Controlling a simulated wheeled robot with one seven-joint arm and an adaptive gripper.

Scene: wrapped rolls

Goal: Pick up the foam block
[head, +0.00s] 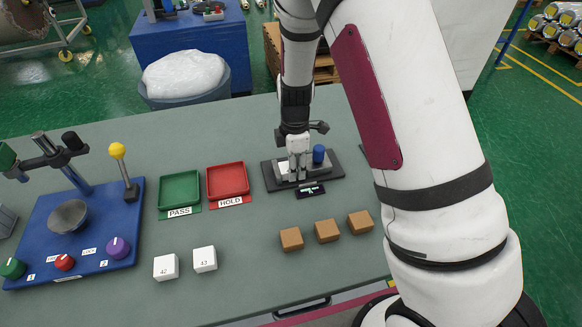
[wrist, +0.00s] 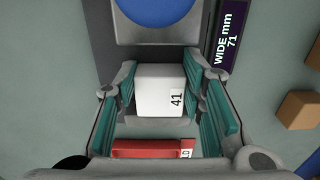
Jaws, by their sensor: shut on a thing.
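A white block marked 41 (wrist: 155,88) is between the fingers of my gripper (wrist: 160,95) in the wrist view. My gripper is shut on it, with a teal finger pad on each side. In the head view my gripper (head: 298,172) is low over the dark measuring stand (head: 337,168), beside its blue knob (head: 318,154). The block is mostly hidden there by the fingers. I cannot tell whether it touches the stand. The stand's display (wrist: 228,45) reads "WIDE mm 71" in the wrist view.
A green PASS tray (head: 180,188) and a red HOLD tray (head: 228,180) are empty, left of the stand. White blocks 42 (head: 166,267) and 43 (head: 204,259) and three brown blocks (head: 327,231) lie nearer. A blue fixture board (head: 105,240) with knobs is at left.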

